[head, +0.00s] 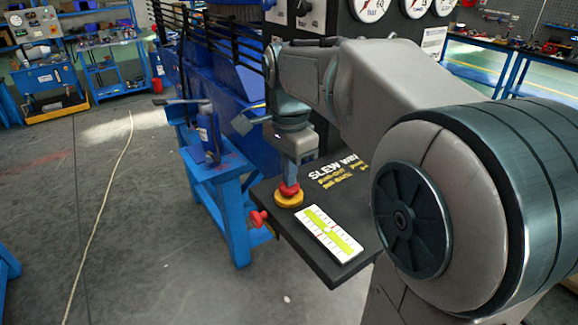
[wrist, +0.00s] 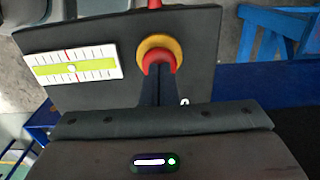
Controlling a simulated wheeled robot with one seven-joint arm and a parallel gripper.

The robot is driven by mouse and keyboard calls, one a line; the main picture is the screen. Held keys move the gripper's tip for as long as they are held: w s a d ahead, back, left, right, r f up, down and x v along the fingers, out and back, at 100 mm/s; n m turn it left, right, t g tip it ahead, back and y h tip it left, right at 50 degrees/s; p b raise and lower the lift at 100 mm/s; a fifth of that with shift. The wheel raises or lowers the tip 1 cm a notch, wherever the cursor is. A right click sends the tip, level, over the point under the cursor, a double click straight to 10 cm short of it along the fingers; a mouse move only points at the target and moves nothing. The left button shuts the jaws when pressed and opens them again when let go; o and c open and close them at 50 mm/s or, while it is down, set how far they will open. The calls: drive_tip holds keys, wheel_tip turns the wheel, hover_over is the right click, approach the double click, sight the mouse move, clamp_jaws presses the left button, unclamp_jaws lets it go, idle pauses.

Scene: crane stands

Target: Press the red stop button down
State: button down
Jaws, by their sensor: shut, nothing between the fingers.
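The red stop button (head: 289,188) sits on a round yellow base (head: 289,201) on a dark panel (head: 320,262). In the wrist view the red button (wrist: 158,58) shows inside its yellow ring (wrist: 176,44), partly hidden behind my fingers. My gripper (head: 290,180) is shut and empty, pointing down directly over the button. Its fingertips (wrist: 158,75) appear at the button's top. I cannot tell whether they touch it or how far down the button is.
A white scale with a yellow-green band (head: 328,233) lies on the panel beside the button. A red knob (head: 258,218) sticks out from the panel's edge. A blue stand with a vise-like tool (head: 208,135) is on the left. Open grey floor lies further left.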

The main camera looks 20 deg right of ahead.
drive_tip(key=shift+f, duration=0.25)
drive_tip(key=shift+r+p, duration=0.45)
wheel_tip(320, 180, up, 14)
drive_tip(key=p, duration=0.1)
drive_tip(key=shift+f+p, duration=0.2)
drive_tip(key=shift+p, duration=0.2)
